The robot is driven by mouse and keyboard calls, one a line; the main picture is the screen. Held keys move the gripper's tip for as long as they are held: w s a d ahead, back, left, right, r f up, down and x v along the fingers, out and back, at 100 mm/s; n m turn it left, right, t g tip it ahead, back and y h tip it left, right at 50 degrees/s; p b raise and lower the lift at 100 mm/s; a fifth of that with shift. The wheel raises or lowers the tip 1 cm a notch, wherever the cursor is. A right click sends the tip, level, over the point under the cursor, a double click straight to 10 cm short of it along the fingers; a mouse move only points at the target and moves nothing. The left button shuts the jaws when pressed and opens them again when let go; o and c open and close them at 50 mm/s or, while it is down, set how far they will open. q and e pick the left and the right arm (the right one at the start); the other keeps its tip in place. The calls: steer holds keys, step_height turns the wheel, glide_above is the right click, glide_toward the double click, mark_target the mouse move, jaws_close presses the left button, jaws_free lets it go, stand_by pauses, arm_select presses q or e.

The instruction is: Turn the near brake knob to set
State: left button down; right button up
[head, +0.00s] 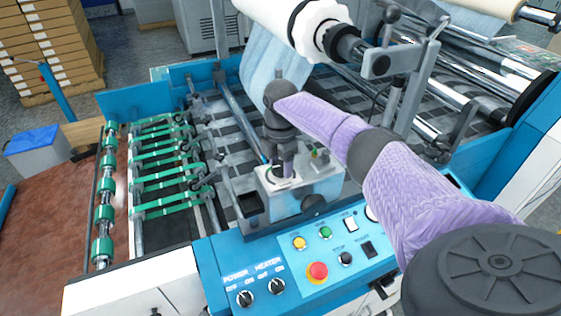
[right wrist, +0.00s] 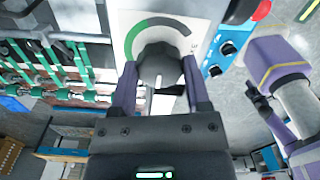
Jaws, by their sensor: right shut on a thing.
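The near brake knob (right wrist: 160,66) is a dark knob on a white dial plate (right wrist: 172,22) in the right wrist view. A green arc and a dark arc run around it. My right gripper (right wrist: 161,80) has one finger on each side of the knob and is shut on it. In the head view my right gripper (head: 282,168) points down onto the pale grey box (head: 320,187) and hides most of the knob. The pointer's setting cannot be read. Part of what looks like my left arm, with a dark gripper (right wrist: 261,101), shows at the right of the wrist view; its jaws are unclear.
The blue control panel (head: 290,262) lies in front of the box, with a red button (head: 317,271) and several small knobs and buttons. Green belts (head: 165,160) run at the left. A large white roll (head: 285,22) hangs behind my right arm.

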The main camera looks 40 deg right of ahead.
steer(key=shift+r+m+p, duration=0.15)
steer(key=shift+m+p, duration=0.45)
steer(key=shift+p, duration=0.05)
steer(key=shift+c, duration=0.2)
steer(key=shift+m+p, duration=1.05)
steer(key=shift+m, duration=0.05)
steer(key=m+p, duration=0.1)
steer(key=m, duration=0.1)
steer(key=shift+m+p, duration=0.3)
steer(key=shift+m, duration=0.1)
steer(key=m+p, duration=0.1)
steer(key=m, duration=0.1)
steer(key=shift+m, duration=0.4)
steer(key=m+p, duration=0.1)
steer(key=m, duration=0.1)
steer(key=shift+m, duration=0.3)
steer(key=m, duration=0.3)
steer(key=shift+m+p, duration=0.4)
steer(key=m, duration=0.3)
steer(key=shift+p, duration=0.3)
steer(key=shift+m, duration=1.9)
steer(key=shift+w, duration=0.1)
